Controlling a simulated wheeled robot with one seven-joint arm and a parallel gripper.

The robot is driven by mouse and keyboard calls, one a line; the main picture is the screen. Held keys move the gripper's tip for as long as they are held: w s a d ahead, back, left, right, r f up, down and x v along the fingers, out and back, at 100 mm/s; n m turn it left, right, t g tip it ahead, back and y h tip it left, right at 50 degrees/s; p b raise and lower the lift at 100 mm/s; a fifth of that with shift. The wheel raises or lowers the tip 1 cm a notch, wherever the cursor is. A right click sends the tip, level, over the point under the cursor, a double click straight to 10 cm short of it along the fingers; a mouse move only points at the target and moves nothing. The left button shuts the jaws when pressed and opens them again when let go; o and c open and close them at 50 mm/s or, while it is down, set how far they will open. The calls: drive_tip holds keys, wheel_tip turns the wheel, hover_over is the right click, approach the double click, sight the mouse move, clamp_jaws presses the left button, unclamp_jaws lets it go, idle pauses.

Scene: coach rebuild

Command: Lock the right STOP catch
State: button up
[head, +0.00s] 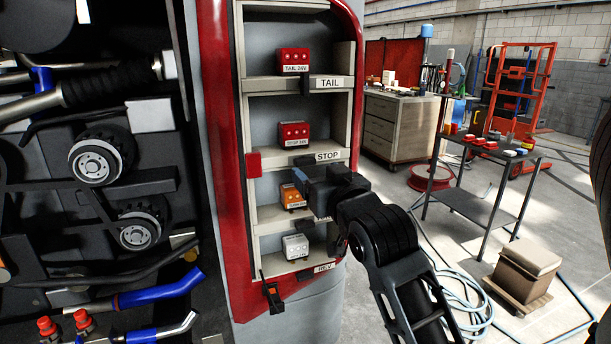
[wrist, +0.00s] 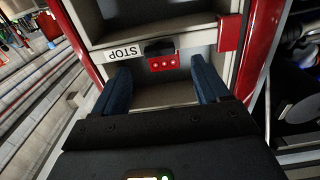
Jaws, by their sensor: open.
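The STOP shelf edge (head: 275,163) bears a white STOP label (head: 328,156); the label is upside down in the wrist view (wrist: 123,53). A red STOP 24V module (head: 293,133) sits above that edge; its red face also shows in the wrist view (wrist: 163,65). A dark catch-like piece (wrist: 159,47) is at the middle of the edge, between label and red block. I cannot tell whether it is locked. My gripper (head: 306,184) is open in front of the rack, just below the STOP edge. Its blue fingers (wrist: 163,85) are apart with nothing between them.
A red block (head: 254,163) is at the edge's left end. The TAIL shelf (head: 270,85) is above; orange (head: 292,196) and white (head: 296,246) modules are below. A black lever with an orange part (head: 272,296) sticks out at the bottom. A dark table (head: 480,205) stands right.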

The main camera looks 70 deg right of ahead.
sight(307, 163)
drive_tip(key=p+x, duration=0.1)
drive_tip(key=x, duration=0.3)
drive_tip(key=shift+w+d, duration=0.2)
drive_tip(key=shift+d, duration=0.05)
drive_tip(key=shift+w+d, duration=0.25)
drive_tip(key=shift+d, duration=0.1)
drive_tip(key=c, duration=1.1)
drive_tip(key=shift+o, duration=0.2)
